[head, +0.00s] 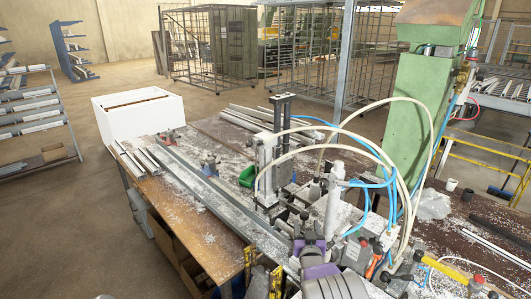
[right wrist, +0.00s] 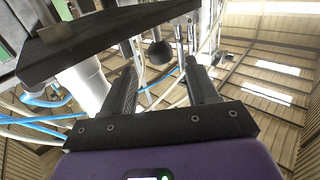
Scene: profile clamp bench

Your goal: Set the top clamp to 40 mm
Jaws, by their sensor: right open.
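An upright clamp unit (head: 265,165) with a grey block and a dark post stands on the bench beyond my right gripper. I take it for the top clamp; I can read no millimetre scale. My right gripper (head: 310,239), purple with dark fingers, is low in the head view, near the clamp parts. In the right wrist view its fingers (right wrist: 163,85) are apart with nothing held between them. A black ball knob (right wrist: 160,52) shows beyond the gap, and I cannot tell its distance. A dark plate (right wrist: 100,40) crosses the upper left there. My left gripper is not visible.
Long metal profiles (head: 200,182) lie along the littered bench (head: 170,205). White and blue hoses (head: 385,150) loop over the clamp parts. A green machine column (head: 413,120) stands behind at the right. A white box (head: 140,117) stands at the bench's far left.

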